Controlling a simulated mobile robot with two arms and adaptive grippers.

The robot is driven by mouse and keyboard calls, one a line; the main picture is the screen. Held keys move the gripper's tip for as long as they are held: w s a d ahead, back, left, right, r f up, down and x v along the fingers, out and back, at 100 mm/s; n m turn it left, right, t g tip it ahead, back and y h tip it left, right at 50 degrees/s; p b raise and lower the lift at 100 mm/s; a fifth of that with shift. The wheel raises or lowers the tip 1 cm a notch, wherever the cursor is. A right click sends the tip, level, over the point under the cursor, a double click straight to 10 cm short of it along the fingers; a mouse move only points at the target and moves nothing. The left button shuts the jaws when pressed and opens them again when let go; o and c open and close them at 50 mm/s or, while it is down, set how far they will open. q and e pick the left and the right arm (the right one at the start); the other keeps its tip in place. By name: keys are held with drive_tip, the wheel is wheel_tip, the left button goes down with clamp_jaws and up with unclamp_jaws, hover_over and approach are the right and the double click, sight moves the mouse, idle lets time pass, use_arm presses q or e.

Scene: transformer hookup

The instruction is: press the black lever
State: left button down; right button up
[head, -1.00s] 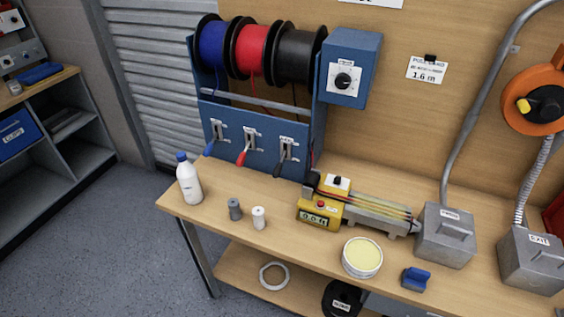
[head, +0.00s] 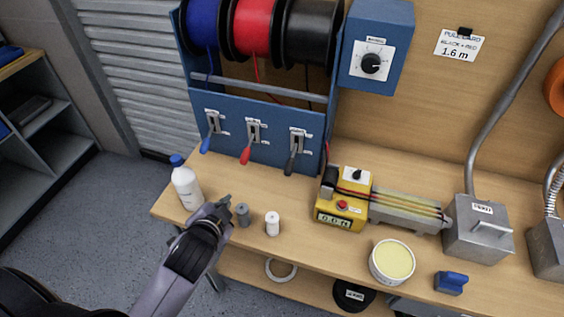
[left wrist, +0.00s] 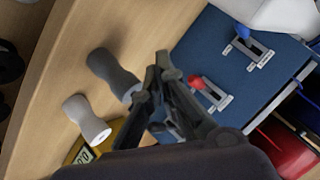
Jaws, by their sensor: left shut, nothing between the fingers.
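The black lever (head: 291,161) is the rightmost of three levers on the blue spool rack's front panel in the head view, with its handle angled down. The red lever (head: 247,152) stands left of it and the blue lever (head: 208,141) further left. My left gripper (head: 226,205) is shut and empty near the table's front edge, left of the grey bobbin and below the levers, apart from them. In the left wrist view the gripper (left wrist: 162,62) shows with the red lever (left wrist: 200,83) and blue lever (left wrist: 243,33) beyond. The black lever does not show clearly there. My right gripper is not in view.
A white bottle (head: 186,184) stands left of my gripper. A grey bobbin (head: 243,214) and a white bobbin (head: 272,224) stand close on its right. A yellow meter (head: 339,213) stands right of the black lever. The bench between bobbins and rack is clear.

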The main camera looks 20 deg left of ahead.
use_arm(q)
drive_tip(key=w+d+r+m+t+h, duration=0.1)
drive_tip(key=w+r+m+t, duration=0.6)
drive_tip(key=w+r+m, duration=0.4)
drive_tip(key=w+d+r+m+g+h, duration=0.1)
drive_tip(key=d+r+m+h, duration=0.1)
drive_tip(key=d+m+h, duration=0.45)
drive_tip(key=w+d+r+m+g+h, duration=0.1)
drive_tip(key=r+m+g+h, duration=0.2)
drive_tip(key=m, duration=0.7)
drive_tip(key=d+r+m+h, duration=0.2)
drive_tip(key=d+m+h, duration=0.3)
drive_tip(key=m, duration=0.4)
drive_tip(key=a+f+m+g+y, duration=0.4)
drive_tip(key=a+f+m+g, duration=0.6)
drive_tip(key=a+f+m, duration=0.1)
drive_tip(key=shift+s+a+f+m+y, duration=0.15)
drive_tip(key=shift+s+f+m+y, duration=0.2)
drive_tip(key=shift+m, duration=0.5)
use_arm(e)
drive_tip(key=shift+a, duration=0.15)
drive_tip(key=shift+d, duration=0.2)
